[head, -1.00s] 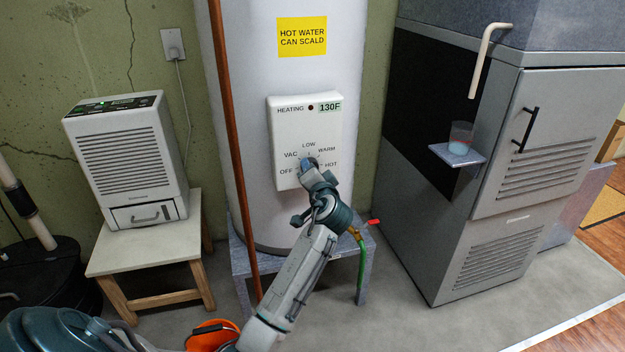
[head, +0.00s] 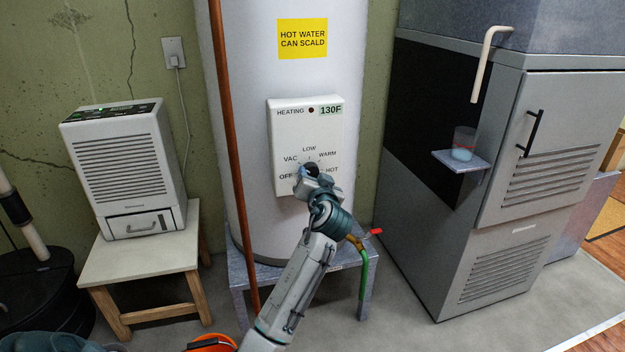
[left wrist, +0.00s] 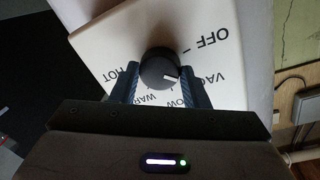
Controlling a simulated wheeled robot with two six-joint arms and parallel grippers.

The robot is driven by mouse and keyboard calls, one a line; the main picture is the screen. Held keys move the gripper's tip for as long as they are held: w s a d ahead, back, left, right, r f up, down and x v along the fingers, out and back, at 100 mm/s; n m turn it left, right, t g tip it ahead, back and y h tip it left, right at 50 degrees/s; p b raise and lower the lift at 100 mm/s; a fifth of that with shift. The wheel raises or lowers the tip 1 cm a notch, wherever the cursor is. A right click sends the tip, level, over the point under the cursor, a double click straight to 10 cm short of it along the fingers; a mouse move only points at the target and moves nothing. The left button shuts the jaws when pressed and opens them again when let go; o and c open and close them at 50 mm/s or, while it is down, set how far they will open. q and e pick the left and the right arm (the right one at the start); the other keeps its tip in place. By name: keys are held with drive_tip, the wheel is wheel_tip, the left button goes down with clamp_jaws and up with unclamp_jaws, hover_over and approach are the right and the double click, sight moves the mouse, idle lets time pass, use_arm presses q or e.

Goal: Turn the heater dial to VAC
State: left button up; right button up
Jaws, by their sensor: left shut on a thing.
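The heater dial (head: 311,167) is a black round knob on the white control panel (head: 335,118) of the water heater. It also shows in the left wrist view (left wrist: 156,66), where its white mark points toward the VAC and LOW side of the ring of labels, roughly at VAC. My left gripper (head: 310,173) is at the panel with its fingers on either side of the dial, shut on it. In the left wrist view the gripper (left wrist: 160,84) has a blue ridged finger at each side of the knob. My right gripper is not in view.
A copper pipe (head: 226,130) runs upright left of the panel. A white dehumidifier (head: 125,165) stands on a wooden stool (head: 140,262) at left. A grey ice machine (head: 470,230) with a glass (head: 464,143) on its ledge stands at right. A red-handled valve (head: 375,232) is below the dial.

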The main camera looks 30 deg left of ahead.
use_arm(q)
drive_tip(key=shift+f, duration=0.15)
drive_tip(key=o, duration=1)
drive_tip(key=shift+d, duration=0.1)
drive_tip(key=shift+v, duration=5.4)
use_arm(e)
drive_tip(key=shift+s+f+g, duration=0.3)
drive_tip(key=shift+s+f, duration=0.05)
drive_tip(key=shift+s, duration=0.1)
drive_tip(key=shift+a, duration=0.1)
